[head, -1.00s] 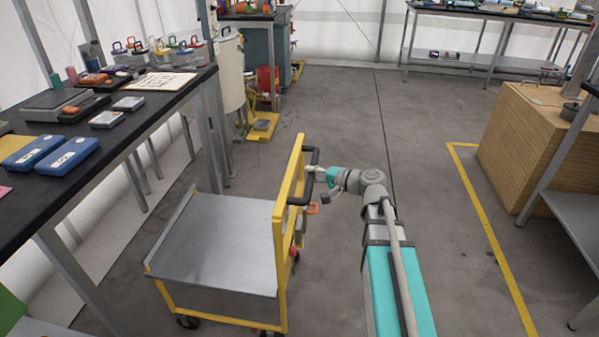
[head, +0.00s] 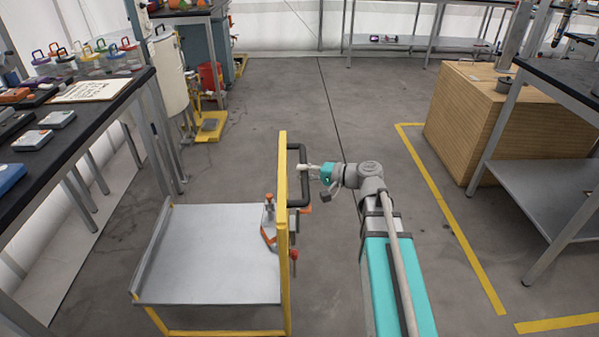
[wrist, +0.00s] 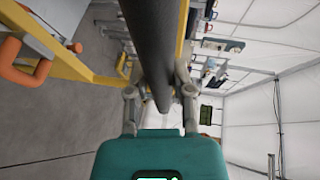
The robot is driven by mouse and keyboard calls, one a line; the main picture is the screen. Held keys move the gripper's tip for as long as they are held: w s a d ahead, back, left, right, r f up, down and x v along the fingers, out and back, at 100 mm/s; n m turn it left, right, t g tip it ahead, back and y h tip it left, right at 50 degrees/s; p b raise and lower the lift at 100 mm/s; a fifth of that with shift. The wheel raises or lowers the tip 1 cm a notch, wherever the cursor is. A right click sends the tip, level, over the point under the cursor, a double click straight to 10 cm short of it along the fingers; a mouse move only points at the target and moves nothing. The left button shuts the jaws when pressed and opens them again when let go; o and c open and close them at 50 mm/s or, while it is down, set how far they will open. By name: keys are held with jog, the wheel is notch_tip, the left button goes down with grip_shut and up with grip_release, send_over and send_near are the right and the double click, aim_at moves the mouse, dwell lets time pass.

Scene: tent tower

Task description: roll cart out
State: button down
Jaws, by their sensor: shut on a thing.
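The cart (head: 215,254) has a grey flat deck, a yellow frame and an upright yellow end with a black handle (head: 302,174). It stands on the floor at the lower left of centre in the head view. My gripper (head: 311,168) is at the handle on the cart's right side. In the wrist view the dark handle bar (wrist: 155,45) runs between the two fingers of my gripper (wrist: 160,92), which are shut on it. The cart's yellow frame (wrist: 65,62) shows behind, with an orange clamp-like part (wrist: 22,62) at the left. The wheels are hidden in the head view.
A black-topped workbench (head: 95,112) stands close on the cart's left. A wooden crate (head: 480,125) and a shelf table (head: 555,190) stand at the right, beyond a yellow floor line (head: 440,205). A white cylinder (head: 165,90) stands back left. The middle floor is clear.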

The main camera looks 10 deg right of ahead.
jog(key=c, duration=0.5)
grip_release()
jog(key=shift+a, duration=0.15)
jog(key=shift+s, duration=0.25)
